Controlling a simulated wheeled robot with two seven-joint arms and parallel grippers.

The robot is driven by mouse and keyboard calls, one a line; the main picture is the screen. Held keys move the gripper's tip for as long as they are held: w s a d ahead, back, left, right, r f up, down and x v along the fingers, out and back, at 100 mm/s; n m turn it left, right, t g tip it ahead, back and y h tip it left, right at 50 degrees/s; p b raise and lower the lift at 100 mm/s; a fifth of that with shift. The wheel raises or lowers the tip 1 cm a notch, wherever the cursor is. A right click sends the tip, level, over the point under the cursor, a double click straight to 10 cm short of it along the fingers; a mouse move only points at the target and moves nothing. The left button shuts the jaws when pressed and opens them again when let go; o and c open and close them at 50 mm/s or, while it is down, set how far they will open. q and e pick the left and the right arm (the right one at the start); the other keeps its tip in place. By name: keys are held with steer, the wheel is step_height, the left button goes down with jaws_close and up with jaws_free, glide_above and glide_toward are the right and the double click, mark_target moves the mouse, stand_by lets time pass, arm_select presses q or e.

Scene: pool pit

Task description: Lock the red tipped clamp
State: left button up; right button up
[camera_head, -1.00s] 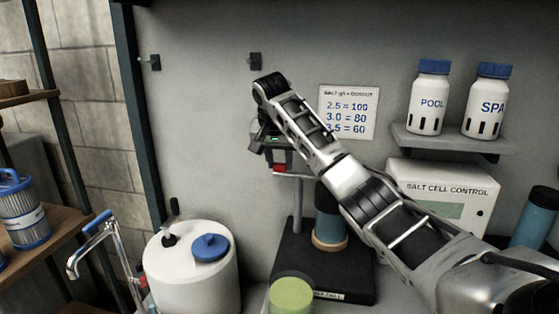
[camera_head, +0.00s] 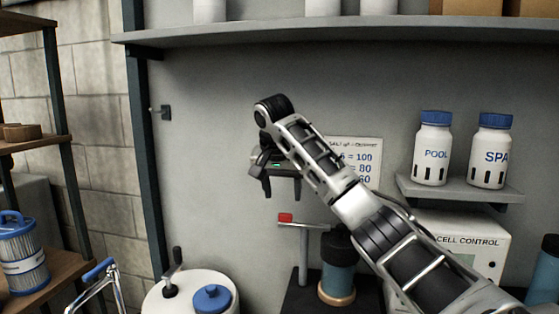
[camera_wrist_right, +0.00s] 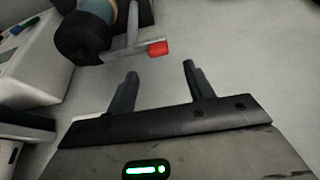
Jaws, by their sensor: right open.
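The red-tipped clamp shows as a grey bar with a red tip (camera_head: 285,217) at the left end of the bar. The bar runs roughly level from a thin grey post (camera_head: 303,255) toward a cylinder (camera_head: 338,270) with a black top and teal body. In the right wrist view the red tip (camera_wrist_right: 158,48) lies beyond the fingertips. My right gripper (camera_head: 281,190) is open and empty, fingers down, a little above the red tip and apart from it. It also shows in the right wrist view (camera_wrist_right: 160,72). My left gripper is not in view.
A white tank with a blue cap (camera_head: 211,298) stands at lower left. A small shelf (camera_head: 460,191) with POOL and SPA bottles and a salt cell control box (camera_head: 470,242) are at right. A long shelf (camera_head: 300,32) crosses above. The wall left of my gripper is mostly clear.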

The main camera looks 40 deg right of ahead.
steer(key=v, duration=0.9)
steer(key=shift+r, duration=0.2)
steer(key=shift+s, duration=0.15)
